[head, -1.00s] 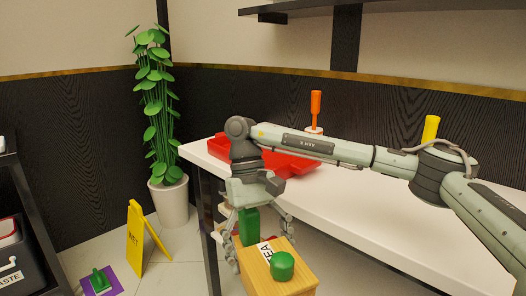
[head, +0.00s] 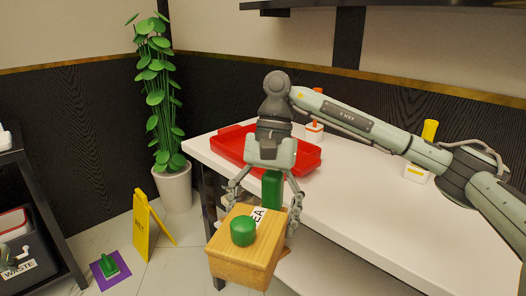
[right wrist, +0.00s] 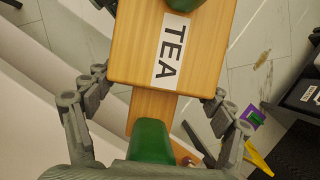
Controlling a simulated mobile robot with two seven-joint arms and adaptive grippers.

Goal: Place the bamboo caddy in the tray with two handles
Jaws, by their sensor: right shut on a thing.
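The bamboo caddy (head: 240,262) is a light wooden box with a white TEA label, a round green knob on its lid and a green upright handle. My right gripper (head: 266,205) is shut on it, with the fingers around the green handle side. It hangs in the air in front of the table's front edge. The right wrist view shows the caddy (right wrist: 205,60) between the fingers, its TEA label facing the camera. The red tray (head: 228,142) lies on the white table behind the gripper, partly hidden by it.
The white table (head: 400,225) has free room right of the tray. An orange-handled item (head: 315,108) and a yellow-topped item (head: 429,131) stand on it. A yellow wet-floor sign (head: 146,225), a potted plant (head: 172,188) and a waste bin (head: 25,245) are at left.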

